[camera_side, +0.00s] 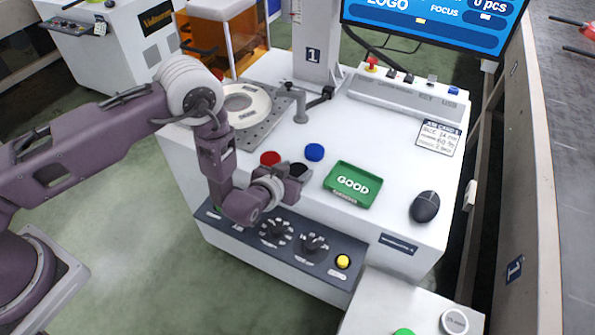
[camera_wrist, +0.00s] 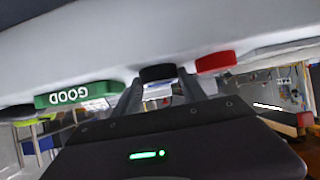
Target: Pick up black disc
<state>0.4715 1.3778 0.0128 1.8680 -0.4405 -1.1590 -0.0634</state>
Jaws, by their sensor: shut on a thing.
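The black disc (camera_side: 299,170) is partly hidden behind my gripper (camera_side: 294,178) in the side view. In the wrist view the black disc (camera_wrist: 158,73) sits between the two fingertips of my gripper (camera_wrist: 158,80), which is shut on it. The disc is at or very close to the white machine top; I cannot tell whether any gap is under it. My gripper reaches in from the left, low over the top near its front edge.
A red disc (camera_side: 270,158) and a blue disc (camera_side: 314,152) lie close by. A green tray marked GOOD (camera_side: 353,185) is to the right, then a black mouse (camera_side: 425,206). A metal post (camera_side: 300,105) stands behind. Dark knobs (camera_side: 314,243) line the front panel.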

